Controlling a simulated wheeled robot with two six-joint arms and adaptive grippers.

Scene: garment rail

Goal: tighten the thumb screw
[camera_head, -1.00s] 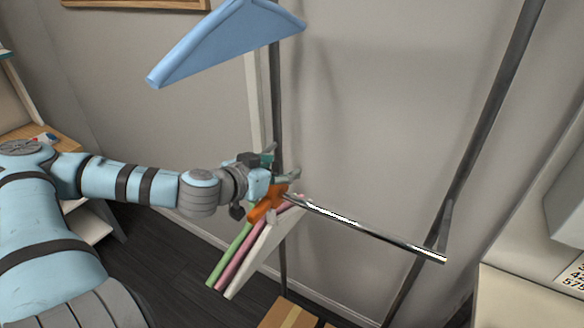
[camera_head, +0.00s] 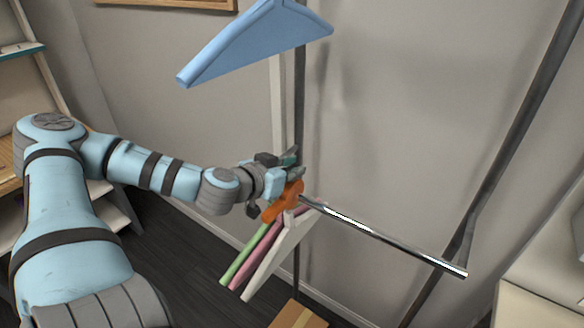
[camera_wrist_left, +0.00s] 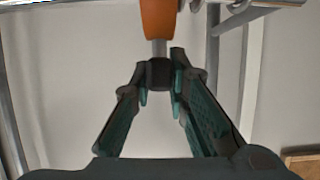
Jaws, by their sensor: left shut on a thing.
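The thumb screw (camera_wrist_left: 159,72) shows in the left wrist view as a dark knob on a short silver shaft. The shaft comes out of an orange clamp (camera_wrist_left: 159,18). My left gripper (camera_wrist_left: 160,78) has its two teal-padded fingers on both sides of the knob and is shut on it. In the head view, my left gripper (camera_head: 288,168) is at the orange clamp (camera_head: 284,202), where the rail meets the dark post. The knob cannot be made out there. My right gripper is in neither view.
Green, pink and white hangers (camera_head: 270,262) hang just below the clamp. A blue hanger (camera_head: 255,42) is above. A cardboard box (camera_head: 298,315) is on the floor.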

